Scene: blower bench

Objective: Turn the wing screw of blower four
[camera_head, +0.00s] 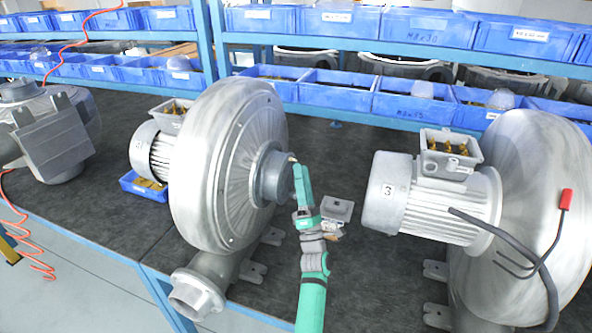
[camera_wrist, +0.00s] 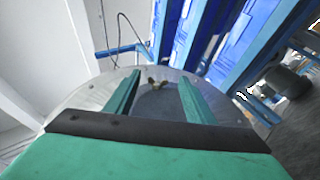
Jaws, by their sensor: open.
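My gripper (camera_head: 299,170) is open and empty beside the hub of the middle blower (camera_head: 222,165). In the wrist view a small brass wing screw (camera_wrist: 153,84) stands on a grey round face (camera_wrist: 158,104). It lies between and beyond the two teal fingers of my gripper (camera_wrist: 158,85), apart from both. In the head view the wing screw is too small or hidden to make out clearly. The number on the middle blower's motor (camera_head: 152,152) is too small to read, so I cannot tell whether it is blower four.
A blower marked 3 (camera_head: 440,198) stands at right, with a dark cable on it. A grey small box (camera_head: 338,208) lies between the blowers. Another machine (camera_head: 55,135) is at left. Blue bins (camera_head: 335,90) line the back. Dark bench surface (camera_head: 115,205) is bare at front left.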

